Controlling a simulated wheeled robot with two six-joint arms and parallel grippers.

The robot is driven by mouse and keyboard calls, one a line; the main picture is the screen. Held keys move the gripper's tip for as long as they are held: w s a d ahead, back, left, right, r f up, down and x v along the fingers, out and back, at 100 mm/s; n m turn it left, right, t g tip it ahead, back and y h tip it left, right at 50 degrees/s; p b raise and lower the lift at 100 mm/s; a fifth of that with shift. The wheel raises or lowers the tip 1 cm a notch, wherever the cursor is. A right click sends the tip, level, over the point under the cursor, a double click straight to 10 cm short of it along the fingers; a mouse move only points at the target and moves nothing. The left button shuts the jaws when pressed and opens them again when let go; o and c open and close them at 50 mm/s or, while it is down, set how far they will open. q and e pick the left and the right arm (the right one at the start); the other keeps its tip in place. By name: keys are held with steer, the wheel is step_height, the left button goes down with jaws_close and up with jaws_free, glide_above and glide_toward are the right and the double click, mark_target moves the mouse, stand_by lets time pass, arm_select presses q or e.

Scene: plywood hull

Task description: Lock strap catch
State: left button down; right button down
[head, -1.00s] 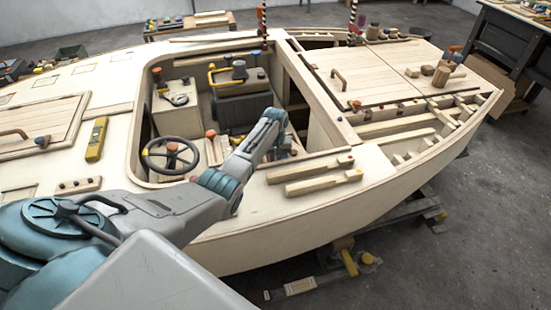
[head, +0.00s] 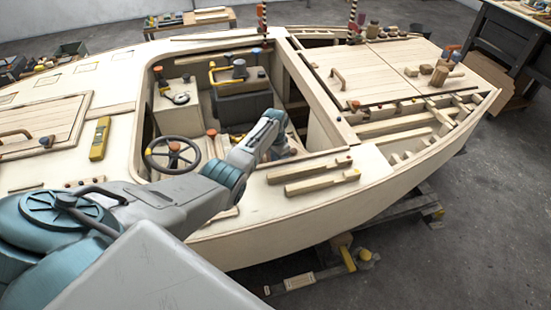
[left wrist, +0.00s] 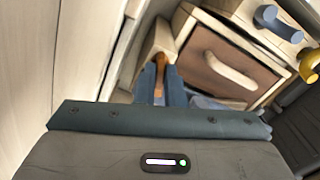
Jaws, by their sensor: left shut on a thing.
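In the left wrist view, a small brown-orange lever (left wrist: 160,62) stands by a pale wooden block, and it may be the strap catch. My left gripper (left wrist: 158,88) is shut on the lever's lower end, between its two blue-grey fingers. In the head view my left arm reaches over the hull's near side into the open cockpit. The left gripper (head: 281,153) is low inside the near right part of the cockpit, largely hidden by my wrist. The catch cannot be made out there. My right gripper is in neither view.
A drawer front (left wrist: 225,68) with a pale handle is right of the gripper; a blue-grey knob (left wrist: 278,22) and yellow handle (left wrist: 310,65) lie beyond. In the head view, a steering wheel (head: 172,155) is left of my wrist. The cockpit's near coaming lies beneath my arm.

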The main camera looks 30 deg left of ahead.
arm_select(q)
steer(key=m, duration=0.3)
steer(key=shift+m, duration=0.7)
steer(key=c, duration=1.5)
jaws_free()
steer(key=shift+r, duration=0.15)
steer(key=shift+r+p, duration=0.3)
steer(key=shift+r, duration=0.1)
step_height(320, 180, up, 10)
steer(key=shift+f, duration=0.1)
